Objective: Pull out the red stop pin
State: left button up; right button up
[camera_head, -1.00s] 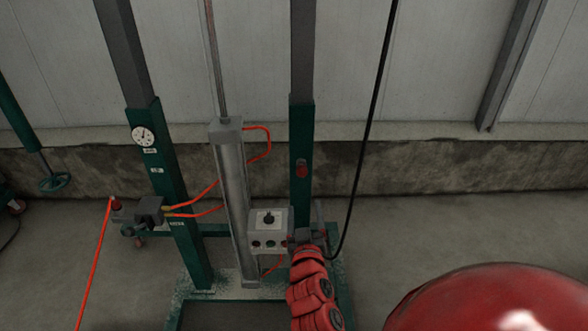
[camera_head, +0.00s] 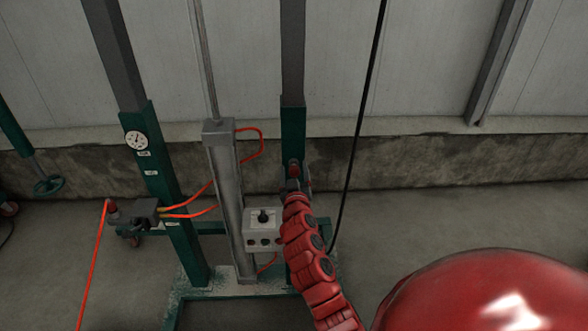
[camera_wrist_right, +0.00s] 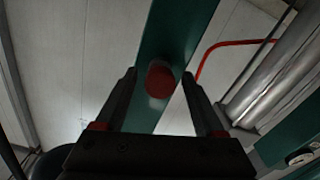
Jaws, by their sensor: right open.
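The red stop pin (camera_head: 294,169) sits on the right green post (camera_head: 293,124) of the frame. In the right wrist view the pin's round red head (camera_wrist_right: 160,80) faces the camera, against the green post. My right gripper (camera_head: 293,186) is just below the pin in the head view and partly hides the post. In the right wrist view its two dark fingers (camera_wrist_right: 162,92) are open, one on each side of the pin head; I cannot tell whether they touch it. My left gripper is not in view.
A grey control box (camera_head: 263,229) with a lever stands left of my right arm. A metal cylinder (camera_head: 226,190) with red hoses is beside it. A black cable (camera_head: 357,130) hangs to the right. A pressure gauge (camera_head: 136,140) is on the left post.

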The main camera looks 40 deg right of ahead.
jog(key=shift+w+d, duration=0.1)
jog(key=shift+w, duration=0.05)
grip_shut()
dwell(0.4)
dwell(1.0)
